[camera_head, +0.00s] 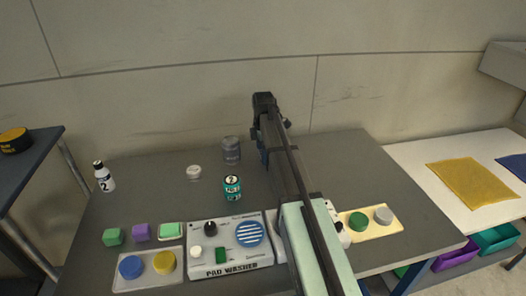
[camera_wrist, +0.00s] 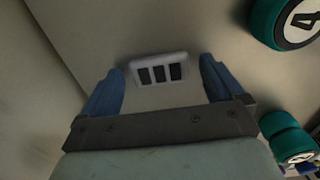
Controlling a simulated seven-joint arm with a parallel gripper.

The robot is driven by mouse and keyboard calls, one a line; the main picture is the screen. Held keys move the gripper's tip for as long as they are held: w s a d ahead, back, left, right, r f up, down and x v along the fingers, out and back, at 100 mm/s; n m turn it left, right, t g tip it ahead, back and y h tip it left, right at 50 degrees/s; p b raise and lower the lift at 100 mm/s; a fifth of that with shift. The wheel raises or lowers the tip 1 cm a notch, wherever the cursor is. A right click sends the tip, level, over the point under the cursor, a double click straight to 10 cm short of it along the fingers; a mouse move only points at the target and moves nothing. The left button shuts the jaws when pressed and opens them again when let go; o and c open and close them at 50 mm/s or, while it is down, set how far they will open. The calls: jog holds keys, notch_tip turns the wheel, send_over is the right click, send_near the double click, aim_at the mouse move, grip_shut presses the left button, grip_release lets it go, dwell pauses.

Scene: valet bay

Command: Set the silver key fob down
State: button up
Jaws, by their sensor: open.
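A pale silver piece with three dark buttons, which looks like the silver key fob (camera_wrist: 158,58), shows in the wrist view just beyond and between my blue fingertips. It lies against a plain beige surface (camera_wrist: 150,25). My gripper (camera_wrist: 162,75) is open, with a small gap between each finger and the fob's sides. In the head view my arm reaches away over the grey table (camera_head: 330,160) toward the wall, and my gripper (camera_head: 263,155) is mostly hidden behind it. The fob does not show in the head view.
A teal can (camera_head: 232,188), a grey jar (camera_head: 231,150), a white-capped piece (camera_head: 193,172) and a bottle (camera_head: 104,177) stand left of my arm. The pad washer panel (camera_head: 203,270) is at the front. In the wrist view, teal round items (camera_wrist: 284,20) lie at the right.

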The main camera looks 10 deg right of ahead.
notch_tip(320, 180, up, 12)
dwell(0.6)
